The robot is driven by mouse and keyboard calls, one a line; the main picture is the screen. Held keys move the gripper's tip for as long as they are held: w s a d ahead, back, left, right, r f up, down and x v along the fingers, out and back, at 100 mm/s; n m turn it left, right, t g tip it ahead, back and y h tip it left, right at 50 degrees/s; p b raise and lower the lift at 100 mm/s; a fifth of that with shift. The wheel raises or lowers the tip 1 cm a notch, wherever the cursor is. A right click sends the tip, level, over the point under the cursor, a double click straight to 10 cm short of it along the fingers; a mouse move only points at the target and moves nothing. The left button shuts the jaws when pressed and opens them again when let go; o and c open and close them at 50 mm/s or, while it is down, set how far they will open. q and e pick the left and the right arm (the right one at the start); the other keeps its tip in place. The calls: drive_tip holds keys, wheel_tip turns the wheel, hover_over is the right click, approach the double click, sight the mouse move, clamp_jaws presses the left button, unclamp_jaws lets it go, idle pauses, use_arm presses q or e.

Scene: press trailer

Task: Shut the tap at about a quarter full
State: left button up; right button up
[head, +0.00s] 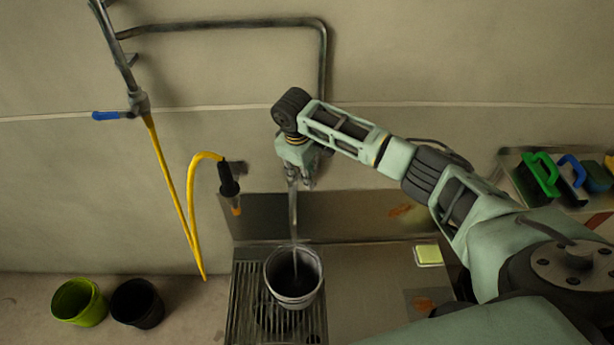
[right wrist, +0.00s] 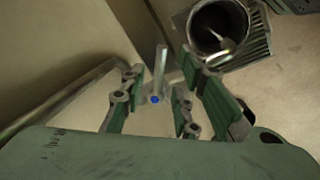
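A grey bucket (head: 310,290) stands upright on the drain grate. A thin grey stream (head: 294,210) falls into it from under my right gripper; the water level in the dark inside cannot be told. My right gripper (head: 300,180) hangs above and behind the bucket and hides the tap in the head view. In the right wrist view, the metal tap lever (right wrist: 160,68) with a blue dot stands between the open fingers of the right gripper (right wrist: 160,95), with gaps on both sides. The bucket (right wrist: 196,28) shows beyond the fingers. My left gripper is not in view.
A wall pipe (head: 230,23) runs to the tap. A yellow hose (head: 166,185) hangs left below a blue-handled valve (head: 106,116). Green (head: 78,302) and black (head: 137,304) buckets stand on the floor. A yellow sponge (head: 428,254) lies on the counter; brushes (head: 540,174) sit on the right shelf.

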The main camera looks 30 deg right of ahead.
drive_tip(key=shift+w+d+f, duration=0.1)
drive_tip(key=shift+d+f, duration=0.05)
drive_tip(key=shift+f, duration=0.75)
drive_tip(key=shift+w+d+f, duration=0.1)
drive_tip(key=shift+d+f, duration=0.05)
drive_tip(key=shift+f, duration=0.7)
clamp_jaws()
